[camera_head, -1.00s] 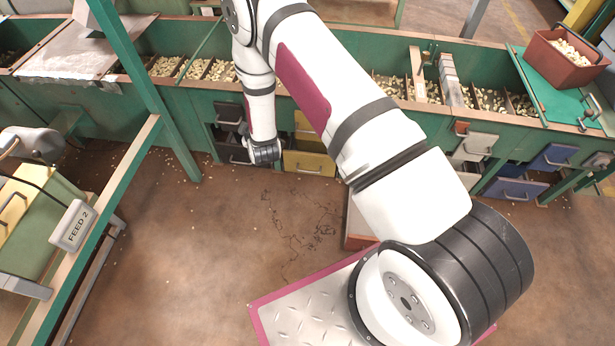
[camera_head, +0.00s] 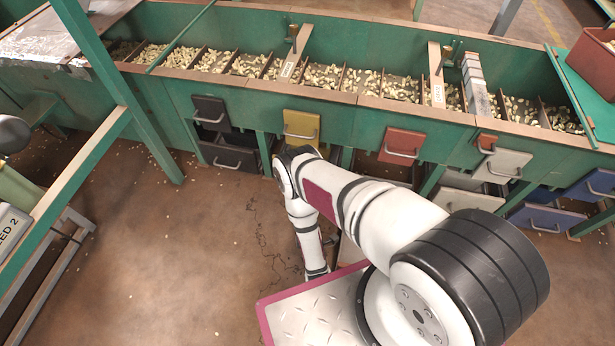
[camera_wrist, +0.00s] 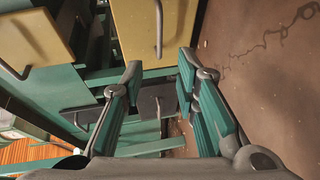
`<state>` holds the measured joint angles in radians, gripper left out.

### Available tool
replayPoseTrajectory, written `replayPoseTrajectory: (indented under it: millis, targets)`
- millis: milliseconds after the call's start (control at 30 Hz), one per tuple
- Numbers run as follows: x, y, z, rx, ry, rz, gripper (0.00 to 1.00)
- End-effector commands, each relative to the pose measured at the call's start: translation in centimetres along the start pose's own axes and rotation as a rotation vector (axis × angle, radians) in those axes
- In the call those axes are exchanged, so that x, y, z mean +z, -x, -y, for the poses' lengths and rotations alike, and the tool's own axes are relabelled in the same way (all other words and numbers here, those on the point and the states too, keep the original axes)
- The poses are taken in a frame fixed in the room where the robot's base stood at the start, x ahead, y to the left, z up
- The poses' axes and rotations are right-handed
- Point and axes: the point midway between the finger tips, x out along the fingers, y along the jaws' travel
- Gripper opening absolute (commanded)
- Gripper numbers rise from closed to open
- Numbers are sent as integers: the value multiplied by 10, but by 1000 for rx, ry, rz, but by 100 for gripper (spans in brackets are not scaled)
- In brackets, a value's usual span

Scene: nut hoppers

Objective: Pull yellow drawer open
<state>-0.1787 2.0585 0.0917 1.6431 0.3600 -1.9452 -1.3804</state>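A yellow drawer front (camera_head: 301,124) with a grey bar handle sits in the upper row of the green hopper bench in the head view. Any drawer below it is hidden by my arm. The wrist view shows two yellow fronts: one at the upper left (camera_wrist: 38,30) and one at the top centre (camera_wrist: 145,25), each with a bar handle. My gripper (camera_wrist: 160,76) is open and empty, its teal-padded fingers apart. The centre front's handle (camera_wrist: 159,28) lies beyond the fingertips, roughly in line with the gap, and not between the pads. My gripper cannot be made out in the head view.
Black drawers (camera_head: 211,113) are left of the yellow one; a red drawer (camera_head: 402,145), white drawers (camera_head: 503,164) and blue drawers (camera_head: 545,217) are right. A green post (camera_head: 105,70) stands at left. Open floor (camera_head: 190,260) lies before the bench.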

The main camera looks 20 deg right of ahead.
Motion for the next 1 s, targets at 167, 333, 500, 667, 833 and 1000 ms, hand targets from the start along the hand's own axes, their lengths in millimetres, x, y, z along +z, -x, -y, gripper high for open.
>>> replayPoseTrajectory:
  millis: [167,333,500,667,833,1000]
  targets:
    - [1,-7,0,1,-1,4,28]
    - [2,-25,-1,3,-2,6,28]
    - [1,-58,-2,6,0,3,28]
    - [2,-89,-1,5,-1,4,28]
    - [1,-117,0,4,0,2,28]
    - [1,-133,0,3,0,1,28]
